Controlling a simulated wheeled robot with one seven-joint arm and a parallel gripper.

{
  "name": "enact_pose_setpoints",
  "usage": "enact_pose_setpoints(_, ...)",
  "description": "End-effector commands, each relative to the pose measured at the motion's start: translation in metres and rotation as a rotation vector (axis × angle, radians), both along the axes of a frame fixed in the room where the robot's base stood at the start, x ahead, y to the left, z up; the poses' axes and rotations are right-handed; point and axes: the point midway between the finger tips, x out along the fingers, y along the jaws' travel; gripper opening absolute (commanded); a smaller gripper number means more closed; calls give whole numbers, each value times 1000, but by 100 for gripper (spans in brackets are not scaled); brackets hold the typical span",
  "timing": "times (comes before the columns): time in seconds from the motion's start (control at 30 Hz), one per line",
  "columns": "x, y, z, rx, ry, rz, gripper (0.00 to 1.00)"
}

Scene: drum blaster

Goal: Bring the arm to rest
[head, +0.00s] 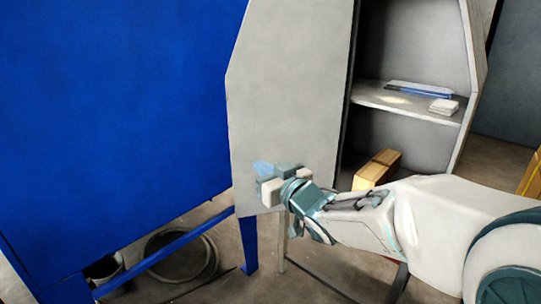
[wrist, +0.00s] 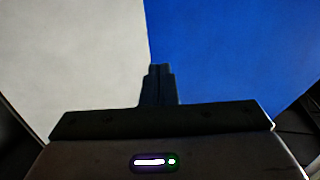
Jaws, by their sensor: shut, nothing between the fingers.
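My gripper (head: 268,182) is at the end of my arm, which reaches in from the right in the head view. It is in front of the lower part of a grey cabinet side panel (head: 285,95). In the wrist view my gripper (wrist: 160,68) shows its dark fingers together, with nothing between them. The fingers point at the border between the light grey panel (wrist: 75,60) and a blue surface (wrist: 230,55). I cannot tell how far the fingertips are from the panel.
A big blue machine (head: 110,100) fills the left, with a blue leg and bar below. The open cabinet has a shelf (head: 385,98) with small items. A wooden block (head: 376,170) sits low inside. A round grey tub (head: 180,258) is on the floor.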

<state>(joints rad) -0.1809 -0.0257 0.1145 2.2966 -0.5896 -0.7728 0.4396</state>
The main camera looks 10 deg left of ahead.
Motion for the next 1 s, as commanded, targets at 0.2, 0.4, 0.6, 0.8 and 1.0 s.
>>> enact_pose_setpoints(0.2, 3, -61, 0, -126, 138, -217, 0)
enact_pose_setpoints(0.4, -24, -136, -14, -264, 380, -447, 0)
enact_pose_setpoints(0.6, -81, -192, -30, -362, 672, -594, 0)
enact_pose_setpoints(0.8, -157, -222, -40, -415, 982, -645, 0)
enact_pose_setpoints(1.0, -213, -227, -43, -433, 1193, -622, 0)
